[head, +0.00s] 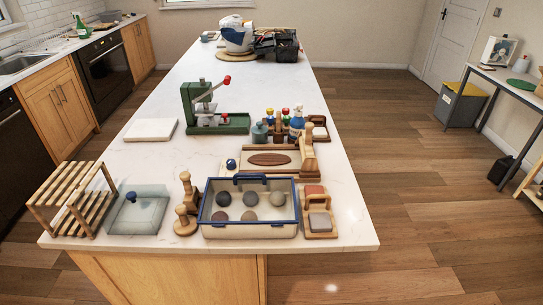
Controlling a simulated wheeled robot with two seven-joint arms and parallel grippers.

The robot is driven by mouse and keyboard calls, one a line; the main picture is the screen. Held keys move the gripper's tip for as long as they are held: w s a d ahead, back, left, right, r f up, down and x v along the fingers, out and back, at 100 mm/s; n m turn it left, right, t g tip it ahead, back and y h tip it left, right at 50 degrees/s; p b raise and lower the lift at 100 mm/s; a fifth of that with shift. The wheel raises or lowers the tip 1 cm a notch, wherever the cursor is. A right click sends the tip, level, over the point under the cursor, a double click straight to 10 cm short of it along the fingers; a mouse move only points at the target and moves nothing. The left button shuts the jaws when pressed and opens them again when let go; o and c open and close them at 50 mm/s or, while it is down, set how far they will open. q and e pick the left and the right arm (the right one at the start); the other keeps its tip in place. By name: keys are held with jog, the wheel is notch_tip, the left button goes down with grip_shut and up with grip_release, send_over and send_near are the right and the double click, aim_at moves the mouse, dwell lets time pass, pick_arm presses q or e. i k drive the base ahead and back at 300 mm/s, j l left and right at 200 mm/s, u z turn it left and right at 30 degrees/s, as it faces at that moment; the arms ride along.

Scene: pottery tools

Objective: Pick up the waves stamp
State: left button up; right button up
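I cannot tell for sure which thing is the waves stamp; no wave pattern can be made out at this size. Several small tools with red, yellow and blue knobs (284,113) stand in a group at the middle right of the white island counter (150,85). Two wooden knob-shaped pieces stand near the front edge: a taller one (187,188) and a shorter one (184,222) in front of it. A small blue-and-white knob (231,164) sits by a wooden board with a dark oval (269,159). Neither of my grippers is in view.
A clear bin with blue rim (250,229) holds several round lumps at the front. Beside it are a glassy box (137,210), a wooden rack (72,200) and wooden blocks (319,222). A green press (216,122) stands behind. The counter's middle left is mostly free.

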aim_at(286, 119)
jog(key=l+u, duration=0.1)
jog(key=u, duration=0.2)
jog(key=i+l+u, duration=0.1)
jog(key=u, duration=0.2)
jog(key=i+l+u, duration=0.15)
jog(key=l+u, duration=0.2)
jog(key=l, duration=0.7)
jog(key=l+u, duration=0.4)
jog(key=l, duration=0.65)
